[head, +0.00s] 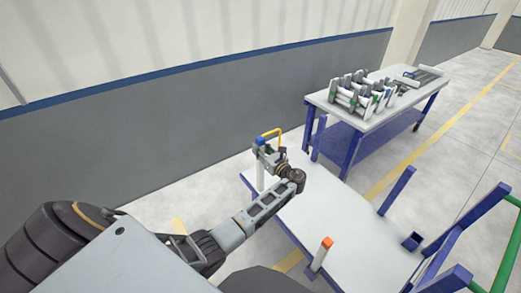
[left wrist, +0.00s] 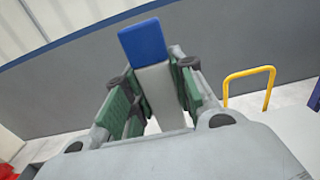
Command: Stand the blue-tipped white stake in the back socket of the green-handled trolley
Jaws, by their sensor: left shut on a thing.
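The white stake (head: 260,176) with a blue tip (head: 259,141) is upright at the far-left corner of the green-handled trolley (head: 350,235). My left gripper (head: 268,152) is shut on the stake just below its tip. The left wrist view shows the blue tip (left wrist: 143,41) above the green finger pads, with the white shaft (left wrist: 160,92) between them. I cannot tell whether the stake's lower end is in a socket. The trolley's green handle (head: 456,278) is at the lower right. My right gripper is not in view.
An orange-tipped white stake (head: 322,255) stands at the trolley's near edge. An open blue socket (head: 412,241) and a blue post (head: 396,190) are on the right side. A yellow hoop (left wrist: 250,75) is beside my left gripper. A workbench (head: 375,118) holds racked stakes behind.

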